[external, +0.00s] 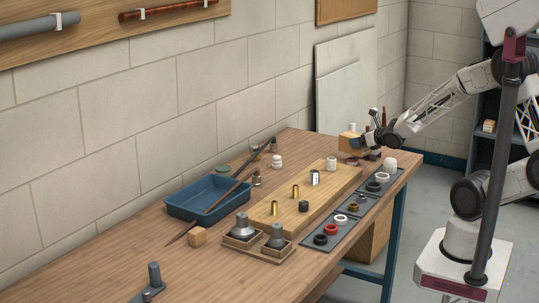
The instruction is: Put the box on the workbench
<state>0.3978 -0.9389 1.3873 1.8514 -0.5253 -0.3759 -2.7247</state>
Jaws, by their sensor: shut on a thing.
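A small tan box (349,142) is at the far end of the wooden workbench (110,257), at the left side of my gripper (361,141). My gripper is shut on the box, though the fingers are small and partly hidden at this distance. The box is at about the level of the bench top; I cannot tell whether it touches the surface. A dark round piece lies just below my gripper.
A blue tray (196,198) with a long rod across it stands along the wall side. A wooden board (270,214) holds brass and metal fittings. Dark mats (343,232) with rings line the front edge.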

